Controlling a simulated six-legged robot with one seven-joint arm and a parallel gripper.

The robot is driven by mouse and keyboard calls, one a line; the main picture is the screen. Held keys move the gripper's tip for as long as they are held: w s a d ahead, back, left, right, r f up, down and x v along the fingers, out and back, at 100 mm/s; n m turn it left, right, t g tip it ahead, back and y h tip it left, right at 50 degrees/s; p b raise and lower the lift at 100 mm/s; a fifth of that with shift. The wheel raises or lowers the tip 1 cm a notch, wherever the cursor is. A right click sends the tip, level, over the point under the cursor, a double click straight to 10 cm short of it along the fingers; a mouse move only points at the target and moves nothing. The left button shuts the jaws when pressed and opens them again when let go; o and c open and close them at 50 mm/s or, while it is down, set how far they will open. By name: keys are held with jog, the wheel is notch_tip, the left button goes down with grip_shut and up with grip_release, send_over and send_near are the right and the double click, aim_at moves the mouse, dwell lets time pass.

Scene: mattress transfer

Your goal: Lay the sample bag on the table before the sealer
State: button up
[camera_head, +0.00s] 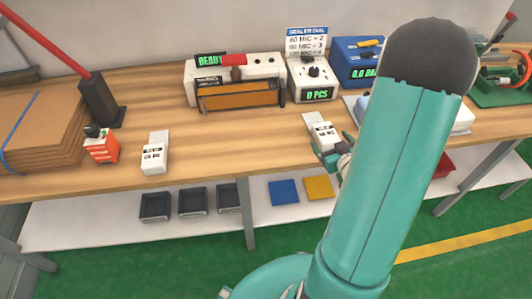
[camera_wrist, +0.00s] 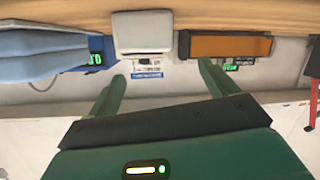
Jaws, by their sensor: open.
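A white sample bag (camera_head: 322,130) with a dark printed label is at the table (camera_head: 215,137), in front of the dial box. My gripper (camera_head: 333,152) is at its near end, with my arm partly hiding it. In the wrist view, the open fingers of my gripper (camera_wrist: 163,87) point toward a pale flat shape, apparently this bag (camera_wrist: 143,30). I cannot tell whether they touch it. A similar white bag (camera_head: 155,154) lies farther left, near the table's front edge. The sealer (camera_head: 240,82), white with an orange front, stands at the back and also shows in the wrist view (camera_wrist: 230,46).
A dial box (camera_head: 314,80) reading 0 PCS stands right of the sealer, then a blue scale (camera_head: 358,62). A red tagged block (camera_head: 102,148), a black post (camera_head: 100,100) and stacked cardboard (camera_head: 45,125) are at left. The tabletop before the sealer is clear.

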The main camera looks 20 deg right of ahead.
jog(key=w+a+r+g, duration=0.4)
jog(key=a+r, duration=0.6)
jog(key=r, duration=0.3)
jog(key=s+a+r+g+y, duration=0.1)
jog(key=s+a+r+g, duration=0.1)
jog(key=s+a+r, duration=0.2)
jog(key=s+a+r+g+y, duration=0.2)
jog(key=s+a+r, duration=0.2)
jog(key=s+a, duration=0.7)
jog(key=a, duration=0.3)
jog(key=shift+r+g, duration=0.2)
jog(key=shift+g, duration=0.1)
jog(key=shift+o, duration=0.4)
jog(key=shift+s+a, duration=0.1)
jog(key=shift+s, duration=0.05)
